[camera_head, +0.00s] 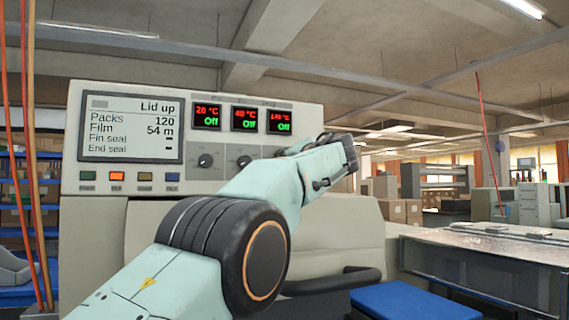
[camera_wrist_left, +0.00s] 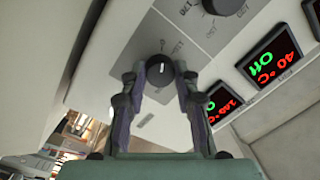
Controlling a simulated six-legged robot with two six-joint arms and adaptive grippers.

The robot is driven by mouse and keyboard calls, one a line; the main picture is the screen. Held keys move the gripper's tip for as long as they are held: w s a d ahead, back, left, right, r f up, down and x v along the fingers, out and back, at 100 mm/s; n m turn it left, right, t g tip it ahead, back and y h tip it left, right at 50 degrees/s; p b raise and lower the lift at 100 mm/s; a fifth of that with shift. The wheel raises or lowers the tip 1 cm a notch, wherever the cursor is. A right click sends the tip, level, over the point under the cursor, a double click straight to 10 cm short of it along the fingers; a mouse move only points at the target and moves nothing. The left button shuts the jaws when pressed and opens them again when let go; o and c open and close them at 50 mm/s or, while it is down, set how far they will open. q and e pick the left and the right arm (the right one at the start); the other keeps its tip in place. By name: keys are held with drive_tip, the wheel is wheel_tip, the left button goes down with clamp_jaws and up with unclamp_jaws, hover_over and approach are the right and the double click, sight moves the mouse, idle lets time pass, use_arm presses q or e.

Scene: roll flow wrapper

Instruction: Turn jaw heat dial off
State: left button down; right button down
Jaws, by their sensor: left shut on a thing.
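My left arm reaches across the machine's front panel in the head view, and its wrist hides the right end of the dial row. In the left wrist view my left gripper (camera_wrist_left: 160,74) is shut on a black dial (camera_wrist_left: 160,68), with one finger on each side. A white pointer mark shows on the dial's face. This is the end dial, beside the third display (camera_head: 280,121), which reads Off in green; I take it as the jaw heat dial, though its label is unreadable. My right gripper is not in view.
Two other dials (camera_head: 205,160) (camera_head: 244,162) sit left of the wrist. The other two displays (camera_head: 207,117) (camera_head: 244,119) also read Off. A large screen (camera_head: 131,127) says "Lid up". A dark handle (camera_head: 335,282) and blue surface (camera_head: 415,304) lie below the arm.

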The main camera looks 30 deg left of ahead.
use_arm(q)
drive_tip(key=shift+n, duration=0.3)
idle(0.4)
drive_tip(key=c, duration=1)
unclamp_jaws()
drive_tip(key=shift+d, duration=0.15)
drive_tip(key=v, duration=1.1)
drive_tip(key=shift+s+d, duration=0.25)
drive_tip(key=shift+s+r, duration=0.1)
drive_tip(key=shift+r, duration=0.05)
